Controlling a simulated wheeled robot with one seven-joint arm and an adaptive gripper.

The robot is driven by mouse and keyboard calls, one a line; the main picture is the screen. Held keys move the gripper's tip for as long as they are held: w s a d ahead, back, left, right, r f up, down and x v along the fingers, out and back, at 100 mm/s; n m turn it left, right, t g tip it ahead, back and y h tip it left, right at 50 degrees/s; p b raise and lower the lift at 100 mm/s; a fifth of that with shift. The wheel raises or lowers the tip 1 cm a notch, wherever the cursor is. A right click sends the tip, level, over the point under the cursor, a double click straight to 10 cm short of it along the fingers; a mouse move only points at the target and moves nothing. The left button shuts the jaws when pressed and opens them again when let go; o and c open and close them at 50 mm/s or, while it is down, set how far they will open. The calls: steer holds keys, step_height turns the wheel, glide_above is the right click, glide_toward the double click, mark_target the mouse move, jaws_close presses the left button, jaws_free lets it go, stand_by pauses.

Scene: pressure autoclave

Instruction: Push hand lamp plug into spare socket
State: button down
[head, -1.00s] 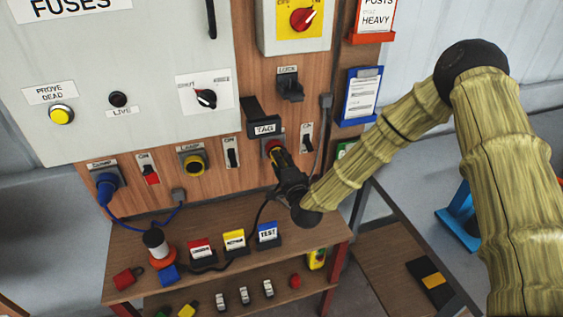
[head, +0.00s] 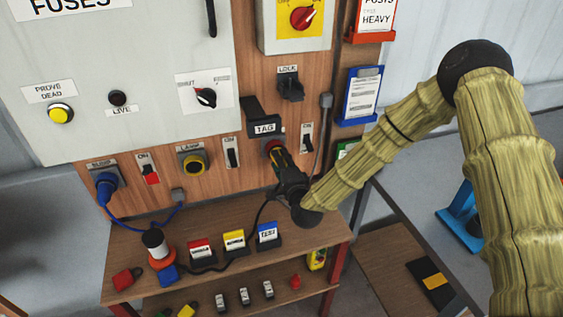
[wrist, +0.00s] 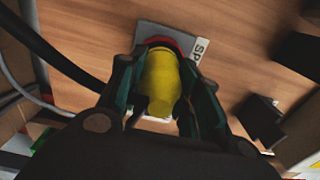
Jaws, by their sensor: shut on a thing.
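My gripper (head: 284,172) is shut on the yellow hand lamp plug (wrist: 160,82), which sits between the two fingers in the wrist view. The plug's front end meets the red-rimmed spare socket (wrist: 162,42) on the wooden panel, and its label reads "SP". In the head view the spare socket (head: 268,144) is partly hidden by my gripper and the plug. I cannot tell how deep the plug sits. A dark cable (head: 260,214) runs down from beside my gripper to the bench.
A TAG holder (head: 264,129) juts out just above the socket, and a switch (head: 307,136) is at its right. The yellow lamp socket (head: 193,163) and blue pump plug (head: 106,184) are left. The bench (head: 128,242) below carries several coloured label stands.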

steer(key=shift+w+a, duration=0.15)
steer(key=shift+w, duration=0.3)
steer(key=c, duration=0.9)
jaws_free()
steer(key=v, duration=1.2)
